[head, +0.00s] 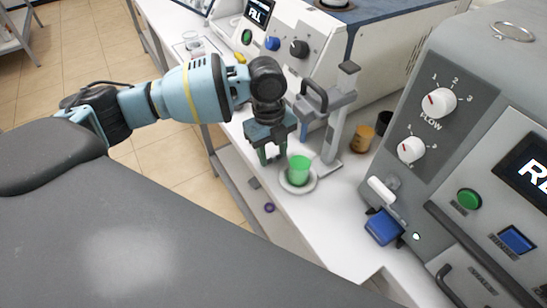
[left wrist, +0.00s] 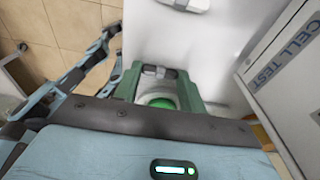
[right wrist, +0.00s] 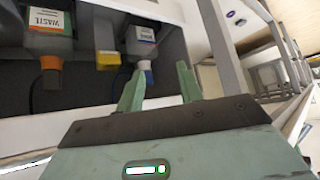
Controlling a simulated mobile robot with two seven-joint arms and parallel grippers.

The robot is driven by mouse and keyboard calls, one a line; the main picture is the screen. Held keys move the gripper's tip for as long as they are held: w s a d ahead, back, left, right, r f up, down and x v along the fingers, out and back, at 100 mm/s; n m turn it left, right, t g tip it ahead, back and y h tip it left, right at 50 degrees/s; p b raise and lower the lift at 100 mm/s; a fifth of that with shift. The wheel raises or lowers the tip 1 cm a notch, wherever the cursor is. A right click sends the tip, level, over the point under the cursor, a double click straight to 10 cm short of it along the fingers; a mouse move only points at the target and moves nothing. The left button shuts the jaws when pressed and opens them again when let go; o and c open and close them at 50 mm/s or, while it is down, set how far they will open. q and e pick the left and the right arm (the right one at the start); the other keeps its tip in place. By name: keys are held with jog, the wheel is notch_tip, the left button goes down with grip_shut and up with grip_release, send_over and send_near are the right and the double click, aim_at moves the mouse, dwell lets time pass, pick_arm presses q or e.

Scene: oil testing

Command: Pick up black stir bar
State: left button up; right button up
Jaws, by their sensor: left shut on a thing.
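My left gripper (head: 271,158) is over the white bench, just left of the green beaker (head: 299,171) on its white dish (head: 313,183). In the left wrist view its fingers stand apart, shut on a small dark grey bar-like thing (left wrist: 160,72) between the tips, which looks like the black stir bar. The head view does not show this bar clearly. The green beaker also shows below the fingers in the left wrist view (left wrist: 161,103). My right gripper (right wrist: 158,88) shows only in the right wrist view, with its fingers apart and nothing between them.
A grey stand (head: 340,115) rises right behind the beaker. A brown jar (head: 362,139) and a black jar (head: 384,123) stand further right. A grey control panel (head: 440,115) fills the right side. Bottles, one labelled waste (right wrist: 50,45), are near my right gripper.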

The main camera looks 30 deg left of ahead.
aim_at(275, 157)
pick_arm(q)
jog(key=shift+r, duration=0.1)
jog(key=shift+r, duration=0.5)
notch_tip(275, 157, up, 2)
jog(key=shift+r, duration=0.2)
jog(key=s+a+r, duration=0.1)
jog(key=s+a, duration=0.7)
jog(key=a, duration=0.5)
jog(key=shift+s+a+r+b, duration=0.2)
jog(key=shift+a+b, duration=0.15)
pick_arm(e)
jog(key=shift+s+f, duration=0.4)
jog(key=shift+f, duration=0.1)
